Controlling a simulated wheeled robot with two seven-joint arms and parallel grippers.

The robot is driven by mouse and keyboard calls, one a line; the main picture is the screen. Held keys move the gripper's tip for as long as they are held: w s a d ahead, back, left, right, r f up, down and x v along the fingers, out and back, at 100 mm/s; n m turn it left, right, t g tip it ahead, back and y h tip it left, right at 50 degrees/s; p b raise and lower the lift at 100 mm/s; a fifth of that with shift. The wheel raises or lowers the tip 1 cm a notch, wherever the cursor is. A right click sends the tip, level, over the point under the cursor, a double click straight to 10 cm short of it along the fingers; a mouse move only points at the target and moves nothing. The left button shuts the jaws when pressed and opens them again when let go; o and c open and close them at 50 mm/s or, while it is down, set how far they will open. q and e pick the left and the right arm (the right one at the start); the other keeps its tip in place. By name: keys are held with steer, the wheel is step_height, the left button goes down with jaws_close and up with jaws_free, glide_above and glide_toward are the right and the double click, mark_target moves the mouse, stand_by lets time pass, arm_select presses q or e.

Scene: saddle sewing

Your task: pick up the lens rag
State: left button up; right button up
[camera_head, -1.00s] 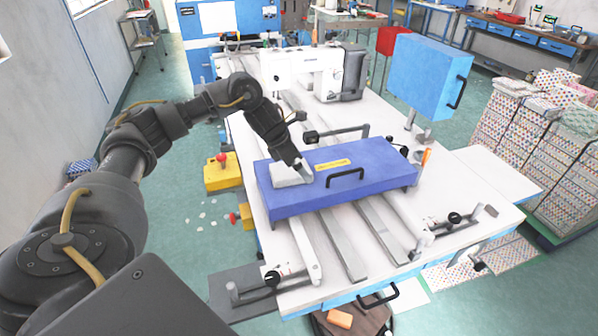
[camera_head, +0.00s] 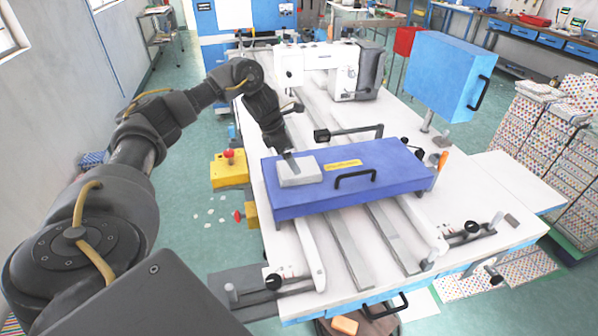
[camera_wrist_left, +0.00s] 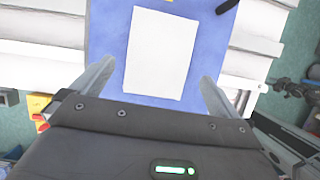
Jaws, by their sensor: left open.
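The lens rag looks to be the white, flat rectangle (camera_head: 300,171) on the left part of the blue lid (camera_head: 345,197) of the sewing table. In the left wrist view the white rag (camera_wrist_left: 160,52) lies flat on the blue surface, ahead of my gripper. My left gripper (camera_head: 291,158) is just behind the rag in the head view, pointing down toward it. In the wrist view the left gripper's fingers (camera_wrist_left: 155,85) are spread wide, one on each side of the rag's near end, with nothing between them held. My right gripper is not in view.
The blue lid has a black handle (camera_head: 355,178). A black bracket (camera_head: 348,132) stands behind it. A white sewing machine (camera_head: 320,68) is farther back, and a blue box (camera_head: 437,78) stands on a post at right. An orange-handled tool (camera_head: 442,160) is at the lid's right end.

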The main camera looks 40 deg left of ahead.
mark_target(311, 173)
arm_select(q)
steer(key=p+x, duration=0.3)
steer(key=x, duration=0.1)
steer(key=shift+w+d+f, duration=0.1)
steer(key=shift+w+f, duration=0.05)
steer(key=shift+w, duration=0.1)
steer(key=shift+w+f, duration=0.1)
steer(key=shift+f, duration=0.25)
steer(key=shift+c, duration=0.3)
steer(key=c, duration=0.6)
steer(key=shift+c, duration=0.2)
steer(key=shift+r, duration=0.1)
